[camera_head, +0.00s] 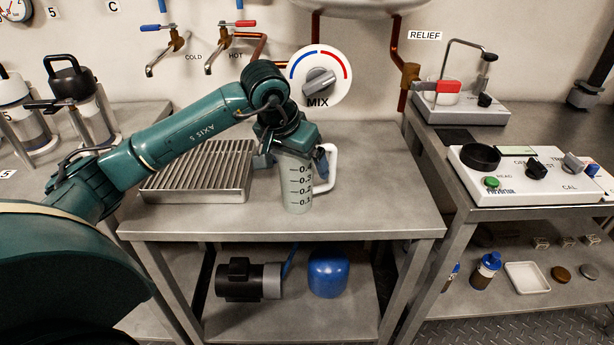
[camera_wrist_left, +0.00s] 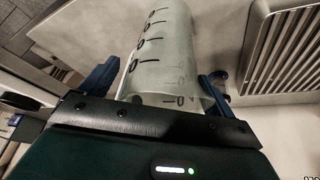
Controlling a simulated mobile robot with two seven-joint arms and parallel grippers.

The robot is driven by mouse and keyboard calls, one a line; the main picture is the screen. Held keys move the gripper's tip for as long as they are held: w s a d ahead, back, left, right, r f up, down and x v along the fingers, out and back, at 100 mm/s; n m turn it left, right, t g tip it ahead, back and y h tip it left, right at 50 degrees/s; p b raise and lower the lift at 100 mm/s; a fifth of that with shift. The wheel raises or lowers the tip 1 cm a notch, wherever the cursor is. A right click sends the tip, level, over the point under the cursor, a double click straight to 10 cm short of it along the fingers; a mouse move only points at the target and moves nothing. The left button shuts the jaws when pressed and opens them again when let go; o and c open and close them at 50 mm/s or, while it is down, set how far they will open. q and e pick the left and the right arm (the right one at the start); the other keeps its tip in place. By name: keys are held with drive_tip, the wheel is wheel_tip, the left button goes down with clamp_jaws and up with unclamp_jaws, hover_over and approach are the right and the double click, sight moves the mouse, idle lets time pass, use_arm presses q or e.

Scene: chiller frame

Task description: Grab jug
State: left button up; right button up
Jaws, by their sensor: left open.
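The jug (camera_head: 298,190) is a clear measuring jug with dark graduation marks and a white handle on its right side. It stands upright on the middle steel table, right of the slatted drain tray. My left gripper (camera_head: 291,162) comes down over the jug from above, with one blue finger on each side of it. In the left wrist view the jug (camera_wrist_left: 163,50) lies between the two open fingers of the left gripper (camera_wrist_left: 160,82). Whether either finger touches the jug is hard to tell. The wrist hides the jug's top. My right gripper is not in view.
The slatted drain tray (camera_head: 200,172) sits left of the jug, under the cold and hot taps. A MIX dial (camera_head: 319,78) is on the wall behind. A control panel (camera_head: 530,175) stands on the right-hand table. The tabletop right of the jug is clear.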

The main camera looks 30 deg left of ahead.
use_arm(q)
drive_tip(key=shift+f, duration=0.1)
drive_tip(key=c, duration=1.1)
drive_tip(key=shift+w, duration=0.1)
